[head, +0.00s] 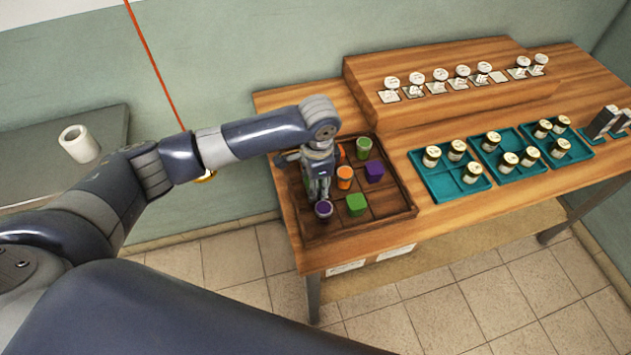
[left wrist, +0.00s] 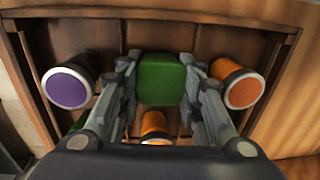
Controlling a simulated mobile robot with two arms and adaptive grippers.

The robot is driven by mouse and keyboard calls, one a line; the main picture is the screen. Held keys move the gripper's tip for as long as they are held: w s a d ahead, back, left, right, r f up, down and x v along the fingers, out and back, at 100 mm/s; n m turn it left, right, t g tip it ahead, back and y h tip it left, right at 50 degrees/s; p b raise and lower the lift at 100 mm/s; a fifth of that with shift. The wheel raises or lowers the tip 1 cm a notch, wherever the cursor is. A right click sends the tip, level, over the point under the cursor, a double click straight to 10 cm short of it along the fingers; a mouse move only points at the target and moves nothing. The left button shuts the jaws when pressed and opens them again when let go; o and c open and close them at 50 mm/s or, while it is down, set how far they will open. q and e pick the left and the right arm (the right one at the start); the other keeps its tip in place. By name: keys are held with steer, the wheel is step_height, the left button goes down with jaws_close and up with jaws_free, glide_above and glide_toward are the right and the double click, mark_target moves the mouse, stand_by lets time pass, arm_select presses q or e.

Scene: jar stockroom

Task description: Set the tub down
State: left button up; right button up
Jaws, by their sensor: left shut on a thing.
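My left gripper (head: 318,192) reaches down into the left column of the brown wooden divided tray (head: 398,215). In the left wrist view its fingers (left wrist: 160,95) are shut on a green square tub (left wrist: 161,78). In the head view the gripper hides this tub. Whether its base touches the tray floor I cannot tell. A purple round tub (head: 323,209) stands in front of it, at the left in the wrist view (left wrist: 68,86). An orange round tub (left wrist: 237,84) is on its other side. Another orange tub (head: 344,178) stands beside it. My right gripper is not in view.
The tray also holds a green square tub (head: 356,205), a purple square tub (head: 375,171) and a green round tub (head: 363,147). Teal trays (head: 447,188) with lidded jars stand to the right. A raised shelf (head: 460,105) with jars is behind.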

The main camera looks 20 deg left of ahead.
arm_select(q)
steer(key=o, duration=0.8)
steer(key=shift+f, duration=0.1)
steer(key=shift+c, duration=0.2)
step_height(320, 180, up, 12)
steer(key=b, duration=0.2)
steer(key=shift+s+d, duration=0.35)
steer(key=shift+s, duration=0.1)
